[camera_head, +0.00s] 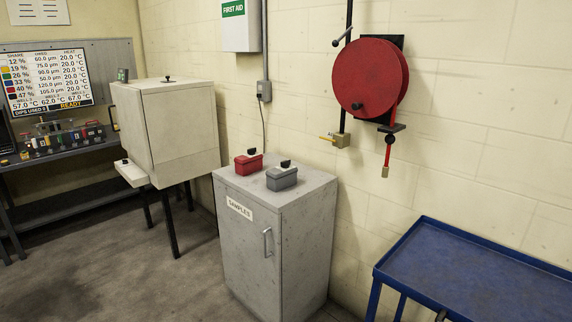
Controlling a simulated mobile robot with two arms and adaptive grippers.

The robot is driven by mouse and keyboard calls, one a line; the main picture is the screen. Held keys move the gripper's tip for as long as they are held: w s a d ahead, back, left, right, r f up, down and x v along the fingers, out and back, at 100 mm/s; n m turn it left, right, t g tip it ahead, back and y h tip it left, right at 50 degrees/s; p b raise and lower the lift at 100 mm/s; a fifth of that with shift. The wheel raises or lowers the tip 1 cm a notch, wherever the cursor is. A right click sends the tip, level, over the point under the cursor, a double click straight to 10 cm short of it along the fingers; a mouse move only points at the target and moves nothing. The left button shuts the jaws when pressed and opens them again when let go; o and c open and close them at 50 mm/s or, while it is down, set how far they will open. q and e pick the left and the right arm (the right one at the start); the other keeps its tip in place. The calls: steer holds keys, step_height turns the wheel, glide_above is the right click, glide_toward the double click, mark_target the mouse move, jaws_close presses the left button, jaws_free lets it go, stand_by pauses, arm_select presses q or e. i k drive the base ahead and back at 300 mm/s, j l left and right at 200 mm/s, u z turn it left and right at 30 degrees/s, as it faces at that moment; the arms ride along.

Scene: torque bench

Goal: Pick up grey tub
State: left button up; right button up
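The grey tub (282,179) is a small lidded box with a black knob on top. It sits on top of the grey cabinet (262,240) labelled SAMPLES, toward its right side. A similar red tub (248,165) with a black knob stands just to its left on the same cabinet top. Neither of my grippers shows in the head view, so where they are relative to the tub cannot be seen.
A blue cart (470,270) stands at the lower right with a bare top. A beige box oven (170,130) on legs is left of the cabinet. A red hose reel (368,80) hangs on the wall. A bench (75,150) with a screen (47,82) is far left. Floor (130,270) in front is clear.

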mark_target(278, 178)
steer(key=z, duration=0.5)
steer(key=i+j+z, duration=0.35)
steer(key=j, duration=0.25)
steer(key=i+j+z, duration=0.15)
steer(key=j, duration=0.15)
steer(key=i+j+z, duration=0.2)
steer(key=j, duration=0.15)
steer(key=j+z, duration=0.15)
steer(key=j, duration=0.2)
steer(key=i+j, duration=0.15)
steer(key=j, duration=0.3)
steer(key=i+j, duration=0.1)
steer(key=j, duration=0.35)
steer(key=i+j, duration=0.15)
steer(key=j, duration=0.25)
steer(key=i+j+z, duration=0.1)
steer(key=j, duration=0.35)
steer(key=i+j, duration=0.15)
steer(key=j, duration=0.3)
steer(key=i+j, duration=0.15)
steer(key=j, duration=0.3)
